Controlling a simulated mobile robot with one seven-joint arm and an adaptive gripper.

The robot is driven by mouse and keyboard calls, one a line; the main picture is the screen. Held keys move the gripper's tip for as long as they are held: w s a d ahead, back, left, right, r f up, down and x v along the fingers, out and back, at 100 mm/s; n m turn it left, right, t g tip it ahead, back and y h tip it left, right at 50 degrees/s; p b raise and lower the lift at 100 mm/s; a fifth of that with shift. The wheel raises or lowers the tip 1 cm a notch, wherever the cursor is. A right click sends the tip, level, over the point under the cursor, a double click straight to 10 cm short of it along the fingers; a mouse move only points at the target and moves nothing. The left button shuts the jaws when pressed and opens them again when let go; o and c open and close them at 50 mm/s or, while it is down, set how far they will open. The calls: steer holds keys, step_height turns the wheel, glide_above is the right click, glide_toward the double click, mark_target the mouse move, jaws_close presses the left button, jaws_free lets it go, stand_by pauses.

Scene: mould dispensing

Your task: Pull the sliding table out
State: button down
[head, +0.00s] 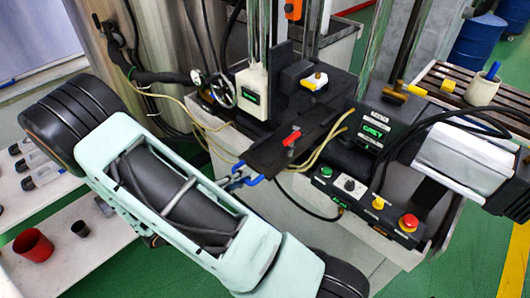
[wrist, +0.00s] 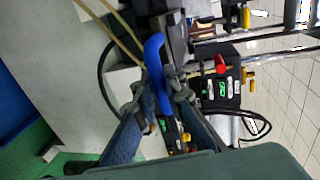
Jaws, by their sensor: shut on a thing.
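The sliding table (head: 268,158) is a dark plate on the machine's front, seen in the head view with a red-handled clamp (head: 291,138) on top. A blue handle (head: 254,181) is at its near end. My gripper (head: 237,180) is shut on the blue handle. In the wrist view the blue handle (wrist: 155,62) runs up between the two fingers of my gripper (wrist: 164,92). The fingers hide part of the handle.
A control box with a green button (head: 326,171) and red stop button (head: 408,222) sits right of the table. Yellow hoses (head: 205,125) and black cables run close by. A white shelf (head: 60,245) with a red cup (head: 33,246) stands at left.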

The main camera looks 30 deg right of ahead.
steer(key=f+v, duration=0.2)
steer(key=v, duration=1.1)
steer(key=shift+s+a+f+p, duration=0.2)
steer(key=shift+a+f+p, duration=0.15)
steer(key=shift+a+p, duration=0.1)
steer(key=c, duration=2)
jaws_free()
steer(key=v, duration=1.2)
